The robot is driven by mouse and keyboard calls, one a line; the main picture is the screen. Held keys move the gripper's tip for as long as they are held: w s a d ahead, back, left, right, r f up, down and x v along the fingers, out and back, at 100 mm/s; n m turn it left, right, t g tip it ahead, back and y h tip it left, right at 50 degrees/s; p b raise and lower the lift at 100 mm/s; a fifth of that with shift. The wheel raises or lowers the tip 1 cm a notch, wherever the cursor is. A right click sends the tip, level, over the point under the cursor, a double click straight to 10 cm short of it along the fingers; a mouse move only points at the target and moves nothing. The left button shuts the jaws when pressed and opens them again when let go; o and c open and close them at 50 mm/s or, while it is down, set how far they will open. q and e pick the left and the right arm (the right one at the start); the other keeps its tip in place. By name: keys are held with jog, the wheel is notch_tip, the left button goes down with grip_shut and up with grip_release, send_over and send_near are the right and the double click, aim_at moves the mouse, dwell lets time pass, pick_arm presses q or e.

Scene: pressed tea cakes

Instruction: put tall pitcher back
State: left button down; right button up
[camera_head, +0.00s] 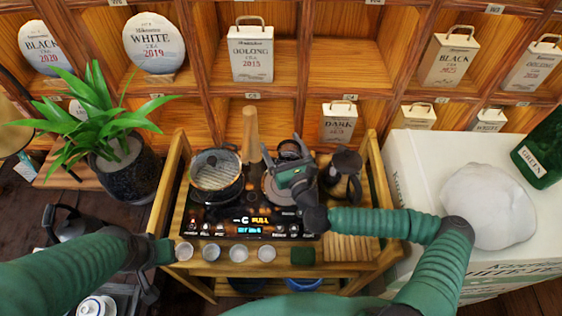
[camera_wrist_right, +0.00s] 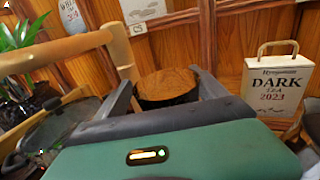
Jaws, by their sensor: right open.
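A dark round vessel (camera_head: 290,149) stands at the back of the wooden stand, just beyond my right gripper (camera_head: 283,153). In the right wrist view, a dark body with a round brown top (camera_wrist_right: 167,84) shows between the two open fingers; I cannot tell whether they touch it. A dark pitcher with a handle (camera_head: 345,170) stands just right of my right gripper. I cannot tell for sure which of the two is the tall pitcher. My left gripper (camera_head: 162,251) is low at the stand's left front; its fingers do not show clearly.
Several small cups (camera_head: 210,252) line the stand's front. The DARK box (camera_head: 339,122) sits in the shelf behind. A white crate (camera_head: 407,165) stands at right.

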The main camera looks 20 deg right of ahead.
aim_at(282, 144)
jog(key=s+r, duration=0.2)
jog(key=shift+s+d, duration=0.1)
jog(key=shift+s, duration=0.2)
jog(key=c, duration=0.5)
jog(key=shift+w+d+f, duration=0.1)
jog(key=shift+d+f, duration=0.1)
jog(key=shift+c, duration=1.2)
jog(key=shift+w+d+f, duration=0.2)
jog(key=shift+w+f, duration=0.05)
jog(key=shift+c, duration=1.2)
jog(key=shift+w+f, duration=0.15)
jog(key=shift+w, duration=0.1)
jog(key=shift+c, duration=2.5)
jog(key=shift+a, duration=0.2)
jog(key=shift+c, duration=1.2)
jog(key=shift+s+a+r, duration=0.15)
jog(key=shift+a+r, duration=0.05)
jog(key=shift+r, duration=0.1)
grip_shut()
pick_arm(q)
jog(key=shift+s+r, duration=0.35)
jog(key=shift+s, duration=0.5)
